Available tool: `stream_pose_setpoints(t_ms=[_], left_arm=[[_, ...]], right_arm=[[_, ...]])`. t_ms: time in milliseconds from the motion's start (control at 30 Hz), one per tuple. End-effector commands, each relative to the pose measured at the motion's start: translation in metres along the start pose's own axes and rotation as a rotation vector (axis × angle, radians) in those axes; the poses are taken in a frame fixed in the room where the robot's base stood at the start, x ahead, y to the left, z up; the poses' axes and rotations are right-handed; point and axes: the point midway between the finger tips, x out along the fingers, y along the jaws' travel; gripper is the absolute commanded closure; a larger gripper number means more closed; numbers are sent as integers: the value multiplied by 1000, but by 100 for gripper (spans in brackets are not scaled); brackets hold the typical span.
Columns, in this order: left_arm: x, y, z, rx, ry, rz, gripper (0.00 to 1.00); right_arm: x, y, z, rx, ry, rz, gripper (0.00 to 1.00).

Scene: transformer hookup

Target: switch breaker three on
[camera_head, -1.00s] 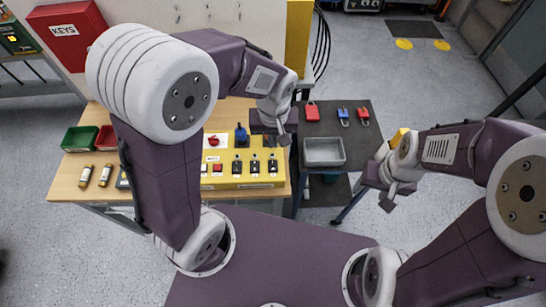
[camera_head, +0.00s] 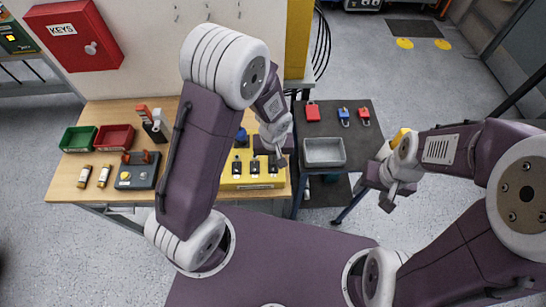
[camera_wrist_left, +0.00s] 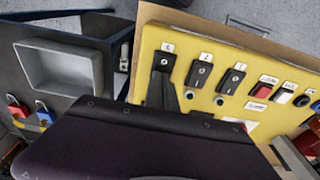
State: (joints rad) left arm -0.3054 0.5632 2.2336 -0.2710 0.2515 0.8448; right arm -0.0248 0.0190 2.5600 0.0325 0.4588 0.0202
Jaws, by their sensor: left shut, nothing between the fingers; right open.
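The yellow breaker panel (camera_head: 240,182) stands on the wooden bench, partly behind my left arm. Its black breaker switches show in a row in the left wrist view. The end breaker (camera_wrist_left: 163,61), which I take to be breaker three, is leftmost there and at the right end in the head view (camera_head: 272,167). My left gripper (camera_head: 281,160) is shut and empty, close over that end of the panel. A dark finger overlaps the end breaker's lower part in the wrist view. Contact and lever position cannot be told. My right gripper (camera_head: 387,203) is open and empty, off to the right.
A grey tray (camera_head: 324,152) and red and blue padlocks (camera_head: 343,117) are on the dark side table. Green (camera_head: 80,139) and red (camera_head: 114,138) bins and a dark control box (camera_head: 138,170) are on the bench's left. A red key cabinet (camera_head: 75,36) hangs behind.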

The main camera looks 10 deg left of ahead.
Motion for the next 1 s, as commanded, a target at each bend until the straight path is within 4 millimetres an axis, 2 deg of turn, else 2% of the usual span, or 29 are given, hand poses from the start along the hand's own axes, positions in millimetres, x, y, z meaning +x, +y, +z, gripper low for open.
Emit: stream_pose_setpoints(t_ms=[167,467,800,1000], left_arm=[[8,0,-1,-1,0,0,100],[5,-1,1,0,-3,-2,100],[1,-1,15,1,-6,-5,100],[-1,-1,15,0,-4,-3,100]], right_arm=[[9,0,1,0,0,0,45],[7,0,1,0,0,0,45],[13,0,1,0,0,0,45],[12,0,1,0,0,0,45]])
